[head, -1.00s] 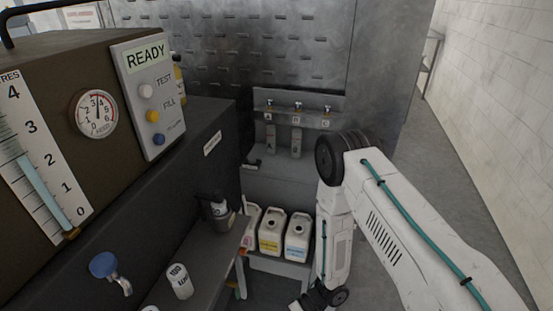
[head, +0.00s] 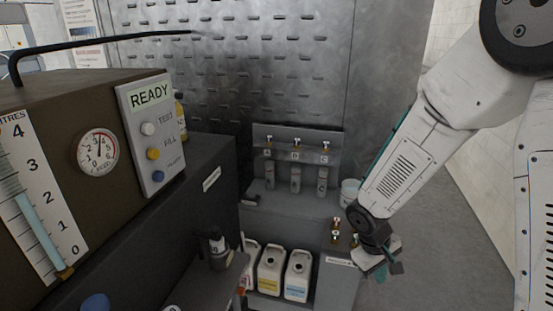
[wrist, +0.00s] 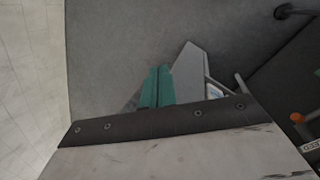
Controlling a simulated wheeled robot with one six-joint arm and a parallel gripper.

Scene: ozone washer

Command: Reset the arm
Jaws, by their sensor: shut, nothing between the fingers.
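My gripper (head: 382,268) hangs at the end of my white arm, at the right of the head view, just right of the grey bench with the bottles. It points downward over the grey floor and appears to hold nothing. In the wrist view its teal fingertips (wrist: 157,87) lie together, shut, with bare floor behind them. A pale wrist part fills the lower wrist view and hides what lies there.
The dark washer with its READY panel (head: 150,96) and gauge (head: 98,151) fills the left. White jugs (head: 270,270) stand low in the middle. Small taps (head: 296,143) sit on a shelf behind. A white tub (head: 350,193) stands close to my arm. Floor at the right is clear.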

